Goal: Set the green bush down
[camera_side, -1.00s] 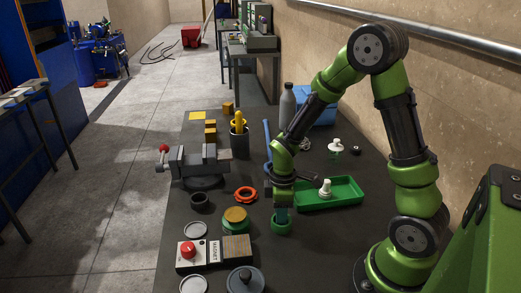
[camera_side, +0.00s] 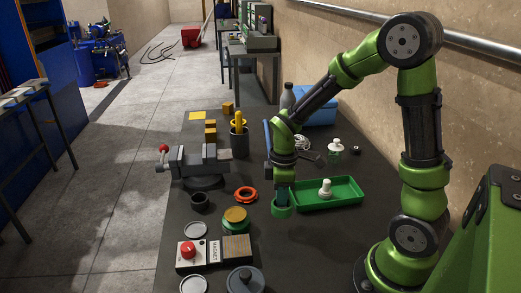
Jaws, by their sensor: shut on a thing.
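The green bush (camera_side: 282,211) is a short green ring at the lower end of my gripper (camera_side: 282,199). My gripper points down and is shut on the bush. The bush is just left of the green tray and right of the round part with a green rim and tan top (camera_side: 236,217). I cannot tell whether its underside touches the dark table (camera_side: 310,250) or hangs slightly above it. The fingertips are partly hidden by the bush.
The green tray (camera_side: 347,201) holds a white part (camera_side: 325,187). An orange ring (camera_side: 245,194), a black bush (camera_side: 200,201), a vise (camera_side: 200,166) and a magnet box with a red knob (camera_side: 190,255) stand to the left. The table's front right is clear.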

